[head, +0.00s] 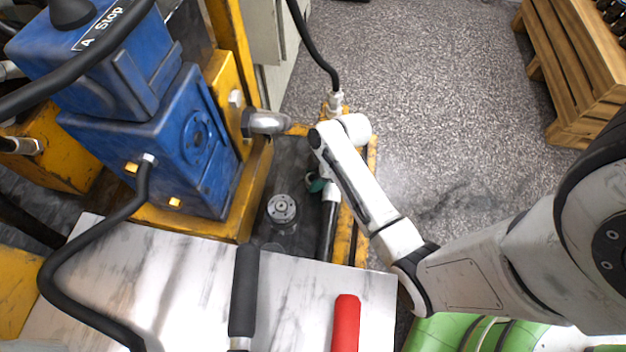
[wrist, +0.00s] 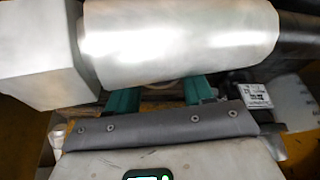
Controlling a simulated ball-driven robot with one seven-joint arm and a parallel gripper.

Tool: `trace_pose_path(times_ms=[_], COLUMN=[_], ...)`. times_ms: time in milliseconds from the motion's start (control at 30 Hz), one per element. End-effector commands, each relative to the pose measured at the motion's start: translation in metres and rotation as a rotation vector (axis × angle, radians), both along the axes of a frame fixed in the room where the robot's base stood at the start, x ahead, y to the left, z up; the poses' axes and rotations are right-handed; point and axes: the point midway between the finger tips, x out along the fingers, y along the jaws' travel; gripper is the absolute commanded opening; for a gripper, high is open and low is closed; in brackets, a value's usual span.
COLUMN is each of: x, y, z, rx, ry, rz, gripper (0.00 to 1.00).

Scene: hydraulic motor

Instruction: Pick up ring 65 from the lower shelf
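A round grey metal part with a centre hole (head: 281,208) stands on the dark lower shelf (head: 290,165), below the blue machine in the head view. I cannot read a number on it, so I cannot tell whether it is ring 65. My gripper (head: 318,184) is low beside the yellow frame, right of and slightly above that part, mostly hidden by my arm. In the wrist view my gripper's two teal fingers (wrist: 160,97) are apart. A pale curved edge shows between them, partly hidden by a large metal cylinder; I cannot tell what it is.
The blue machine (head: 150,130) stands left of the shelf. A white marbled top (head: 190,280) with black and red handles lies in front. A yellow frame (head: 345,235) and dark tube (head: 327,235) edge the shelf. The metal cylinder (wrist: 180,42) is close to my fingers.

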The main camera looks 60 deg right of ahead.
Motion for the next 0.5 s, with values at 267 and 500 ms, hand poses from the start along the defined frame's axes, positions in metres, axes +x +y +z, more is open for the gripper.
trace_pose_path(times_ms=[267, 500], x=[-0.0001, 0.0002], y=[-0.0001, -0.0002], z=[0.0001, 0.0004], rx=[0.0, -0.001], ry=[0.0, -0.001], rz=[0.0, 0.0], gripper=[0.24, 0.06])
